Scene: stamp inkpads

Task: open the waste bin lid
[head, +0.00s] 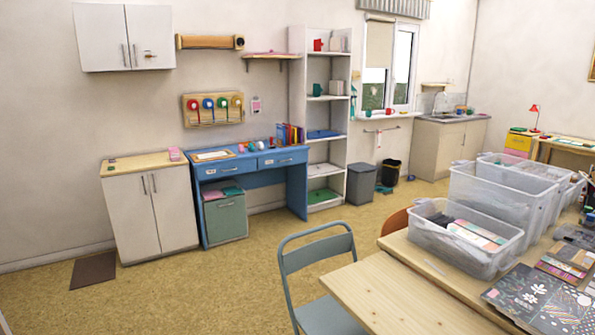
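A grey bin (360,186) stands on the floor against the back wall, right of the white shelf unit. Its top looks covered by a flat grey lid (362,168), which appears shut. A smaller black bin (390,174) stands just right of it, and its top looks open. The frame does not show which of the two is the waste bin. Neither of my grippers is in view.
A blue-grey chair (318,262) and a wooden table (395,298) with clear plastic boxes (470,240) fill the right foreground. A blue desk (250,166) and white cabinet (150,215) line the wall. The yellowish floor (200,290) is clear left of the chair.

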